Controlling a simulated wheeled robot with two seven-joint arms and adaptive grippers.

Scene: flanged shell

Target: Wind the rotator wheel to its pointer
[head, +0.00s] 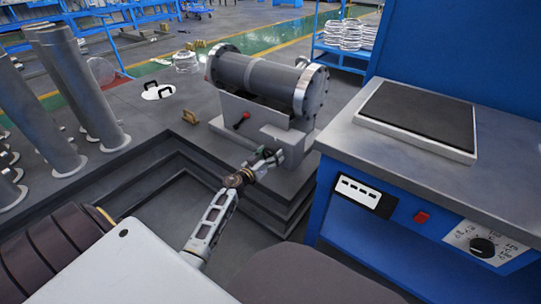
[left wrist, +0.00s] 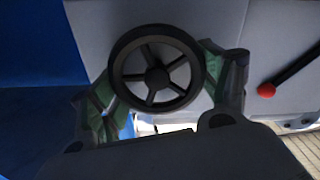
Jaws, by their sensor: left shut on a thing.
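The rotator wheel (left wrist: 157,77), a dark spoked handwheel with a round hub, fills the upper middle of the left wrist view. It stands in front of the grey face of the stand (head: 262,128) that carries the flanged shell (head: 258,77). My left gripper (head: 268,157) is at the stand's front, its fingers on both sides of the wheel's rim, shut on it. In the head view the wheel is mostly hidden by the gripper. I cannot make out a pointer. My right gripper is not in view.
A lever with a red knob (left wrist: 266,90) sticks out beside the wheel; it also shows in the head view (head: 241,121). A blue bench (head: 420,165) with a dark-topped plate (head: 420,112) stands close on the right. Grey cylinders (head: 75,85) stand at the left.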

